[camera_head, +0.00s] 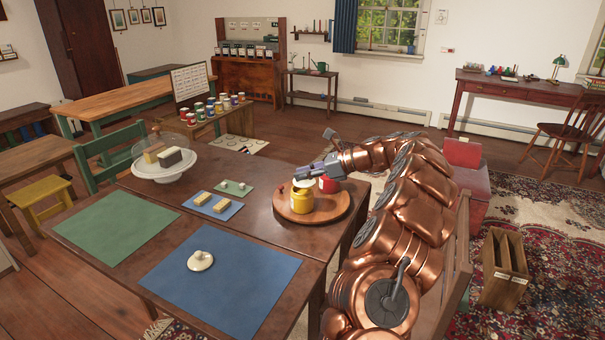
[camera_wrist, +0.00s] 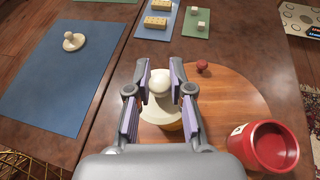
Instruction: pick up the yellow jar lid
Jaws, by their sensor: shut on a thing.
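The yellow jar (camera_head: 301,202) stands upright on the round wooden board (camera_head: 329,214). Its pale cream lid (camera_head: 302,184) is at the jar's mouth; whether it is seated or slightly raised I cannot tell. In the wrist view, the lid's round cream knob (camera_wrist: 159,82) is between my fingertips, with the lid's disc partly hidden below. My gripper (camera_head: 313,171) reaches in from the right above the jar. In the wrist view, my gripper (camera_wrist: 161,84) is shut on the knob.
An open red jar (camera_wrist: 272,147) stands close on the right, with a small red knob (camera_wrist: 202,66) behind on the board. Another cream knobbed piece (camera_head: 200,260) lies on the blue mat (camera_head: 225,295). The green mat (camera_head: 115,228) is bare. A cake stand (camera_head: 165,172) is farther left.

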